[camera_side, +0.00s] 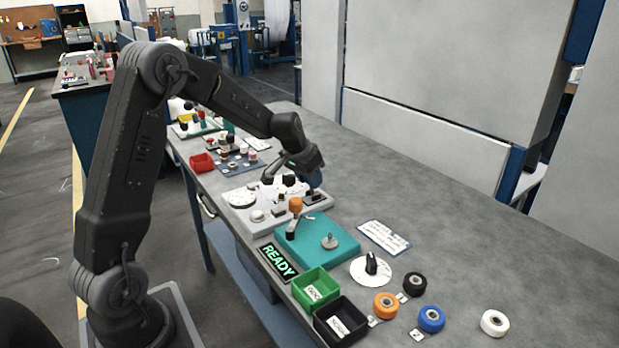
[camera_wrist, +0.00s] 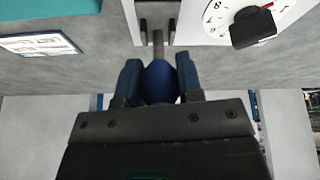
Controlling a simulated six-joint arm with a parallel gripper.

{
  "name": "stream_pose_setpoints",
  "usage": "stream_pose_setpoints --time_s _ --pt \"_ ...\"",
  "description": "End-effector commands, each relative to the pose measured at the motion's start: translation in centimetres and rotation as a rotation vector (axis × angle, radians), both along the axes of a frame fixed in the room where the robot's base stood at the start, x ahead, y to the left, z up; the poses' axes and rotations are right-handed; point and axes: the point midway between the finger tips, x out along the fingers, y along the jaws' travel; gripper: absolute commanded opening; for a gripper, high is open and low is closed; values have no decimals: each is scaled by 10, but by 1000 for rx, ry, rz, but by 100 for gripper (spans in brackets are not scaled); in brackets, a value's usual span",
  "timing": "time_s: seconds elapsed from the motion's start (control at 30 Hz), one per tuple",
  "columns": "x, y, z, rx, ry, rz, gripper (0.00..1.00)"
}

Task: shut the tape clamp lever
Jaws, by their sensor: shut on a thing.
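The tape clamp lever has a blue knob (camera_wrist: 159,82) on a thin metal rod (camera_wrist: 158,45). The rod runs up to a hinge between two dark brackets on the white panel in the wrist view. My gripper (camera_wrist: 160,80) is shut on the knob, with one blue finger on each side of it. In the side view my gripper (camera_side: 312,178) is at the far right end of the white panel (camera_side: 262,228), above the small clamp base (camera_side: 314,197). The fingers and arm partly hide the knob there, and the lever's exact angle is hard to tell.
A dial (camera_wrist: 256,24) with a black knob is right of the lever in the wrist view. A teal block (camera_side: 305,243) with an orange-topped post stands nearby. Green (camera_side: 315,290) and black (camera_side: 340,322) bins and several tape rolls lie nearer the camera.

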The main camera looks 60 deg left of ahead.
Motion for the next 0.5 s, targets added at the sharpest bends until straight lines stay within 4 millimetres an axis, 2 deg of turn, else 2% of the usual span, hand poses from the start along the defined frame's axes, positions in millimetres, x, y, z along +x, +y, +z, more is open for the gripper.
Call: stream_pose_setpoints --time_s 0.1,0.5 --pt "0 0 0 0 0 0 0" --pt "-3 -4 0 -15 -80 -9 0"
